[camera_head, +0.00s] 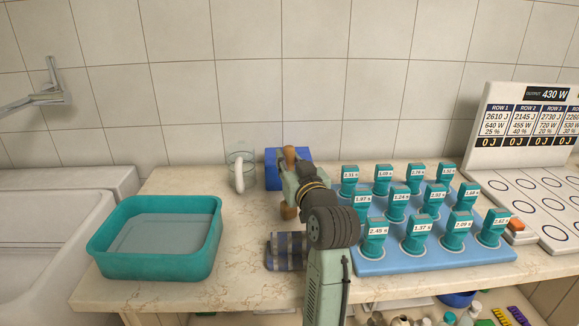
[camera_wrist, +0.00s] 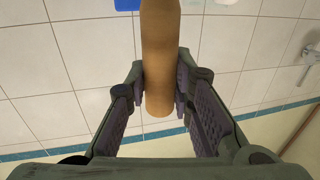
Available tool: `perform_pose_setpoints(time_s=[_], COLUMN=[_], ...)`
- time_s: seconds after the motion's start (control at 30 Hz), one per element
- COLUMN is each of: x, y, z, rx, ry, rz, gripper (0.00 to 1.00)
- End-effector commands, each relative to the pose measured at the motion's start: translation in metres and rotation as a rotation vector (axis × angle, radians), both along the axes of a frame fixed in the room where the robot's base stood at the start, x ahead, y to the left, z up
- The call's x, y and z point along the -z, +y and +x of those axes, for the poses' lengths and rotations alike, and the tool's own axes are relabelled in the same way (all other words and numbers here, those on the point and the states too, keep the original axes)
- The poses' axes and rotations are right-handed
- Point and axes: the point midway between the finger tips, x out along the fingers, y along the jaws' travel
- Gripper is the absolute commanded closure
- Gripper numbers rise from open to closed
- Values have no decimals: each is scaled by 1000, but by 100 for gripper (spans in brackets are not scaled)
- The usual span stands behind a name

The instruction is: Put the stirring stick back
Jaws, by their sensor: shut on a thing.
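The stirring stick (camera_wrist: 160,60) is a thick tan wooden rod. In the wrist view it runs down from the top edge between both finger pads, and its rounded end shows. My gripper (camera_wrist: 160,88) is shut on it. In the head view my gripper (camera_head: 290,182) is over the back of the counter, with brown wood of the stick (camera_head: 289,153) showing above and below it. The rest of the stick is hidden by my gripper. A blue box-like object (camera_head: 271,172) stands just behind my gripper, partly covered; its opening cannot be made out.
A clear glass mug (camera_head: 241,158) with a white handle stands left of my gripper. A teal basin (camera_head: 155,262) is at front left, a striped cloth (camera_head: 286,251) below my gripper. A blue rack (camera_head: 385,262) with several teal-topped labelled pieces fills the right. A white board (camera_head: 520,150) stands behind.

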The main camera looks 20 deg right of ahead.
Motion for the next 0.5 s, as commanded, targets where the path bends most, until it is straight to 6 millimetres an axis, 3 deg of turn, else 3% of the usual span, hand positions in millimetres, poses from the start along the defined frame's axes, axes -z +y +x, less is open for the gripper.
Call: perform_pose_setpoints(time_s=[0.2,0.23,0.5], x=[3,3,2], y=[0,0,0], z=[0,0,0], rx=[0,0,0], ry=[-1,0,0], rz=[0,0,0], gripper=[100,78,60])
